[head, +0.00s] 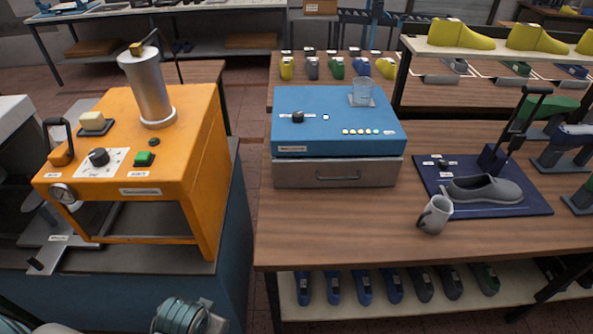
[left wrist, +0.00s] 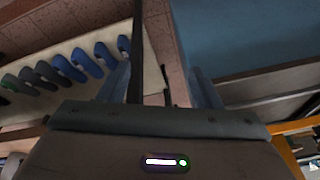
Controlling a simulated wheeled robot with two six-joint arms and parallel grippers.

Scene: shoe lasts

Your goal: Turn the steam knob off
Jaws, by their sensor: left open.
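A black knob (head: 98,156) sits on a white plate on top of the orange machine (head: 200,130), at the left of the head view. Another black knob (head: 298,117) is on top of the blue box (head: 330,105) on the wooden table. A small black knob (head: 443,163) is on the dark blue board. The labels are too small to read, so I cannot tell which is the steam knob. My left gripper (left wrist: 162,80) shows in the left wrist view, open and empty, away from all knobs. My right gripper is not in view.
A glass (head: 361,92) stands on the blue box. A gap separates the two benches.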

